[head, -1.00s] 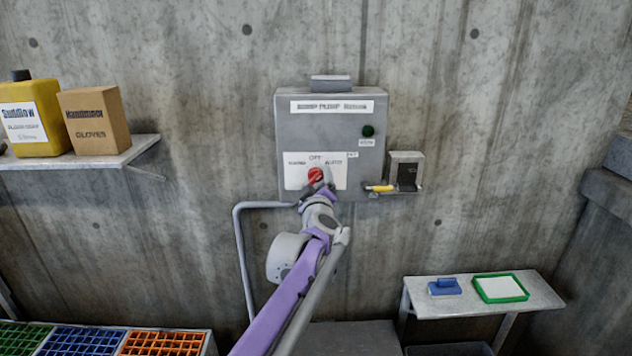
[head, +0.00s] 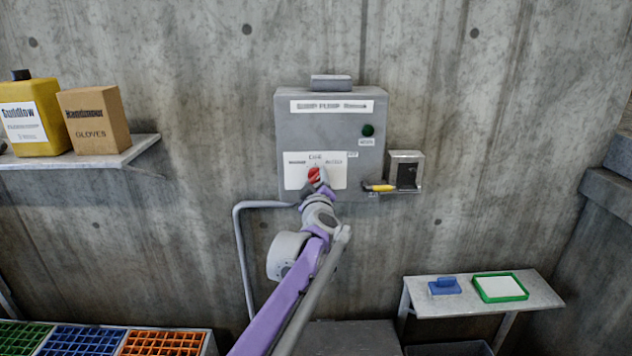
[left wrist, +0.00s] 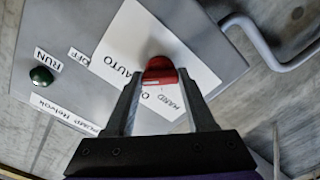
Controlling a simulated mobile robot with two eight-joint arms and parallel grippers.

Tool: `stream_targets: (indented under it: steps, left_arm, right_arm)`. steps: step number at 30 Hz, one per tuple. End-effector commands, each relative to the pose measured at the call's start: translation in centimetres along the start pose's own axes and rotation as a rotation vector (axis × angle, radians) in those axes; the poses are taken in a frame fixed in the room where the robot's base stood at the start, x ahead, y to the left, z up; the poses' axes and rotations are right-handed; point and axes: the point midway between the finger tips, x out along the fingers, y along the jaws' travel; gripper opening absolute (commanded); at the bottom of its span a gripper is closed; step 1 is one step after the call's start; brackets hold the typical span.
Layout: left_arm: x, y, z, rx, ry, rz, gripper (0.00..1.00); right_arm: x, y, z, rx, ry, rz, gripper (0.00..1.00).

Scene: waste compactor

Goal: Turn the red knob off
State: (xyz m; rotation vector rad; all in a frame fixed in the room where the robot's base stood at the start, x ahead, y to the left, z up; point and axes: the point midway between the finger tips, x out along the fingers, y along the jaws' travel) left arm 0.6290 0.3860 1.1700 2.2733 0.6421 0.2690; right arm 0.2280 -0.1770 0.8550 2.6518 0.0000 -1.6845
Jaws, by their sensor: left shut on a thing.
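The red knob (head: 314,174) sits on the white label plate at the lower part of the grey pump control box (head: 290,130). The plate carries words for the knob's positions, with AUTO readable in the left wrist view. My left gripper (head: 317,183) is at the box front, its fingers on the knob's two sides. In the left wrist view the red knob (left wrist: 160,70) is between the fingertips of the left gripper (left wrist: 160,82), which is shut on it. The fingers partly hide the knob in the head view, so its exact pointing is unclear. My right gripper is not in view.
A green lamp (head: 368,131) is on the box's right side. A small holder (head: 405,170) with a yellow-handled tool (head: 379,188) is fixed to its right. A grey pipe (head: 242,255) runs below left. A shelf (head: 80,160) with a jug and carton is at left.

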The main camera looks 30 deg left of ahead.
Motion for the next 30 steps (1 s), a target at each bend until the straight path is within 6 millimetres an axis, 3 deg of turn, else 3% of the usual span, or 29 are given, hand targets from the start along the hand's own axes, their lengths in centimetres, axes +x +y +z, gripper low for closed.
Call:
stream_targets:
  steps: [8, 30]
  left_arm:
    - [0.0, 0.1, -0.1, -0.116, 0.000, 0.001, 0.00]
    - [0.0, 0.1, -0.1, -0.674, 0.000, 0.001, 0.00]
  right_arm:
    - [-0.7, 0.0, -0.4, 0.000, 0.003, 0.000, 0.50]
    - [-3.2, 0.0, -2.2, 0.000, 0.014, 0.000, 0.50]
